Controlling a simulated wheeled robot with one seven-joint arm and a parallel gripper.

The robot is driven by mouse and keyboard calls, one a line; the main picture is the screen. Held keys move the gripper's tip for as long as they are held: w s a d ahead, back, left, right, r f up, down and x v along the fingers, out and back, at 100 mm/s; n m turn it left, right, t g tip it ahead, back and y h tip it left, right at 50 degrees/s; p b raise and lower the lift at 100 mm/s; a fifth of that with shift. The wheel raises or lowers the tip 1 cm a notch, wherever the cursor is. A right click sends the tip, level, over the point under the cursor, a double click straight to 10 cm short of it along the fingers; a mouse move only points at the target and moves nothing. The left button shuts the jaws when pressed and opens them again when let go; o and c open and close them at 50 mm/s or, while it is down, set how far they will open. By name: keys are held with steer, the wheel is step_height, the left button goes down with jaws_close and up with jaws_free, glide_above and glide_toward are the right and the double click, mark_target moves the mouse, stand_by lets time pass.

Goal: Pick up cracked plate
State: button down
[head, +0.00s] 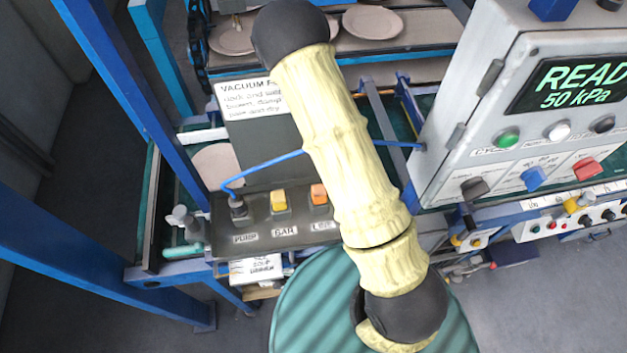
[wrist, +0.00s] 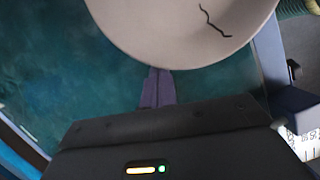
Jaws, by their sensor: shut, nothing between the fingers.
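The cracked plate (wrist: 180,30) is pale beige and fills the top of the wrist view, with a dark jagged crack near its right side. My gripper (wrist: 157,74) is shut and empty, its thin fingers together at the plate's near rim. The tips meet the rim in the picture; I cannot tell whether they touch it or reach under it. A pale plate (head: 217,166) lies on the green surface at left in the head view, partly hidden by a panel; no crack shows on it there. My gripper does not show in the head view.
More plates (head: 372,22) lie on the rack at the back. A control box (head: 480,110) stands at right and a switch panel (head: 262,222) in front. Blue frame posts (head: 130,85) rise at left. A round green thing (head: 320,300) is below my arm.

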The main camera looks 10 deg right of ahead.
steer(key=shift+s+d, duration=0.25)
steer(key=shift+d, duration=0.5)
steer(key=shift+a, duration=0.1)
steer(key=shift+w+a, duration=0.25)
steer(key=shift+a, duration=0.3)
steer(key=a, duration=0.1)
steer(key=w+a, duration=0.1)
steer(key=a, duration=0.1)
steer(key=shift+p, duration=0.4)
steer(key=b+v, duration=0.1)
steer(key=v, duration=0.9)
steer(key=shift+d, duration=0.2)
steer(key=shift+s, duration=0.1)
